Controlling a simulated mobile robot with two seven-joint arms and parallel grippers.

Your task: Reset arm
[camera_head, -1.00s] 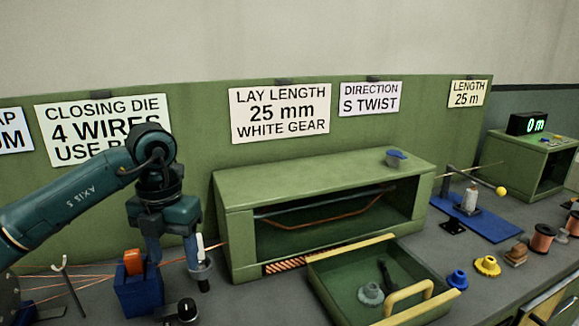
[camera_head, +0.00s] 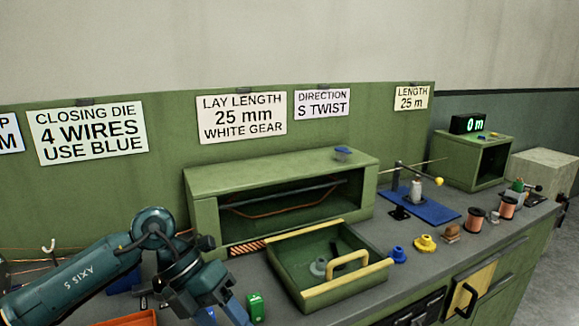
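My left arm comes in from the lower left, bent at a teal joint. My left gripper (camera_head: 222,300) points down and to the right at the bottom edge, in front of the green housing (camera_head: 203,217). Its fingertips are not clear, so I cannot tell whether it is open or holds anything. A small green block (camera_head: 256,307) stands on the bench just right of it. My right gripper is not in view.
A green drawer-like tray (camera_head: 290,283) with a yellow handle holds a grey gear. Blue (camera_head: 398,255) and yellow (camera_head: 425,244) gears and copper spools (camera_head: 475,219) lie to its right. An orange tray (camera_head: 128,319) is at the lower left. A counter box (camera_head: 467,122) reads 0 m.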

